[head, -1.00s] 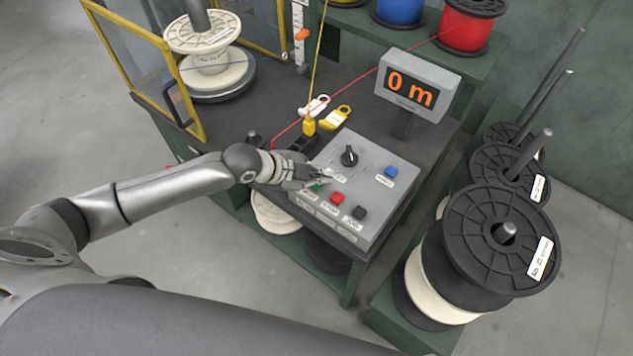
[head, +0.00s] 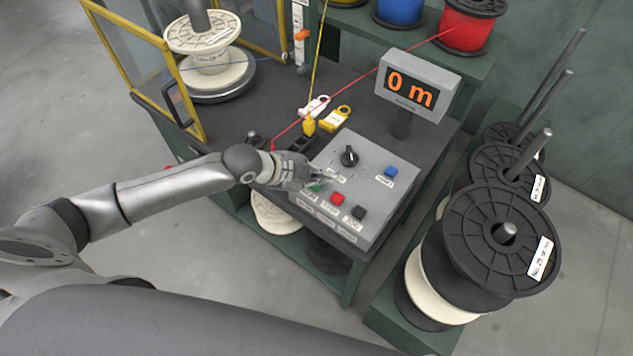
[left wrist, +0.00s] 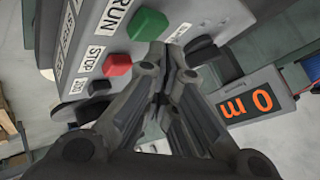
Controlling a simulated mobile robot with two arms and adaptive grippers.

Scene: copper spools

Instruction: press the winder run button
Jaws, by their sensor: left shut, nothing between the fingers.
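The green run button (head: 317,187) sits on the sloped grey control panel (head: 378,165), at the panel's left edge in the head view. In the left wrist view the green button (left wrist: 147,23) stands beside the label RUN, just past my fingertips. My left gripper (head: 324,178) is shut and empty, just over the panel by the button; its closed fingers show in the left wrist view (left wrist: 164,62). I cannot tell whether they touch the button. My right gripper is not in view.
A red stop button (head: 337,198), a black button (head: 359,213), a blue button (head: 391,171) and a black knob (head: 349,156) share the panel. A display (head: 418,85) behind reads 0 m. Large black spools (head: 490,240) stand at right, and a yellow-framed guard (head: 145,75) at left.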

